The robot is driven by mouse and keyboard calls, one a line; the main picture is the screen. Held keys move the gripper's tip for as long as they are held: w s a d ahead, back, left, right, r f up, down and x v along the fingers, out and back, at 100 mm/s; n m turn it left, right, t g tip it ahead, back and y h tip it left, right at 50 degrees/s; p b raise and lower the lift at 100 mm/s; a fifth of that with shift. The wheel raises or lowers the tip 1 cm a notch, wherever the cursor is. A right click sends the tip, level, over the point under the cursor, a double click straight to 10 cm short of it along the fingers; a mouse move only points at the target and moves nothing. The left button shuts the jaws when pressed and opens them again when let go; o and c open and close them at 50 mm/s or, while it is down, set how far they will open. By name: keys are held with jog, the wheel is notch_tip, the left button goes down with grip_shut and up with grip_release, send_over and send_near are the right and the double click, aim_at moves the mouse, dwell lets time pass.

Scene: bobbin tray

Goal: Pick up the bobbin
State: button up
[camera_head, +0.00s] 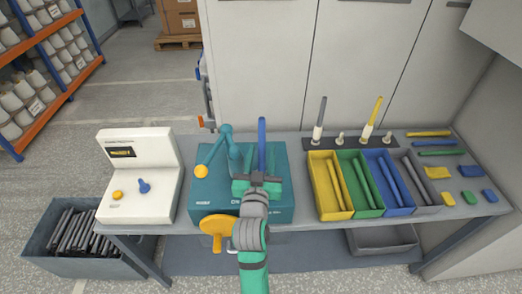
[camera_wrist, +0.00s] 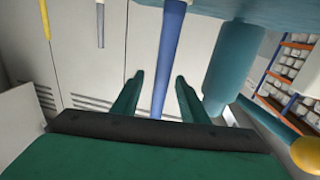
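A long blue bobbin (camera_head: 262,140) stands upright at the teal winding machine (camera_head: 272,207), in front of my gripper in the head view. In the wrist view the blue bobbin (camera_wrist: 167,60) runs between my gripper's two green fingers (camera_wrist: 157,92). A gap shows on each side of it, so the fingers look open around it and not closed on it. My gripper (camera_head: 261,178) is over the machine's top in the head view, where its fingers partly hide the bobbin's lower end.
Right of the machine are yellow (camera_head: 330,210), green (camera_head: 359,207), blue (camera_head: 389,204) and grey trays (camera_head: 418,200) holding bobbins. A peg rack (camera_head: 350,143) with two upright bobbins stands behind. A white device (camera_head: 138,178) is at left. A yellow handwheel (camera_head: 219,228) sits at the machine's front.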

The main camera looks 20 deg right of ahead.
aim_at(262, 142)
jog(key=x, duration=0.4)
jog(key=shift+w+d+f, duration=0.2)
jog(key=shift+w+d, duration=0.05)
jog(key=shift+w, duration=0.4)
jog(key=shift+c, duration=0.2)
grip_shut()
jog(key=shift+a, duration=0.15)
